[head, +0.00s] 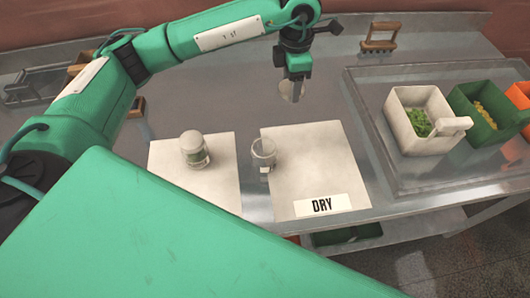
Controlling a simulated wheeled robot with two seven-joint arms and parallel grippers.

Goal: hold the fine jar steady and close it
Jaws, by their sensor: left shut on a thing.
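My left gripper (292,93) is above the table, behind the right mat, pointing down. It is shut on a pale round disc that looks like a lid (286,91), held on edge. A clear glass jar without a lid (263,154) stands upright at the left edge of the right mat, apart from the gripper. A second jar with a pale domed top (194,150) stands on the left mat. I cannot read which jar is the fine one. My right gripper is not in view.
The right mat (318,165) carries a "DRY" label (321,205); the left mat (215,180) lies beside it. At right, a white bin (405,97) with green bits and a scoop (450,127) stands by a green bin (470,108) with yellow bits. A wooden-handled rack (379,42) stands at the back.

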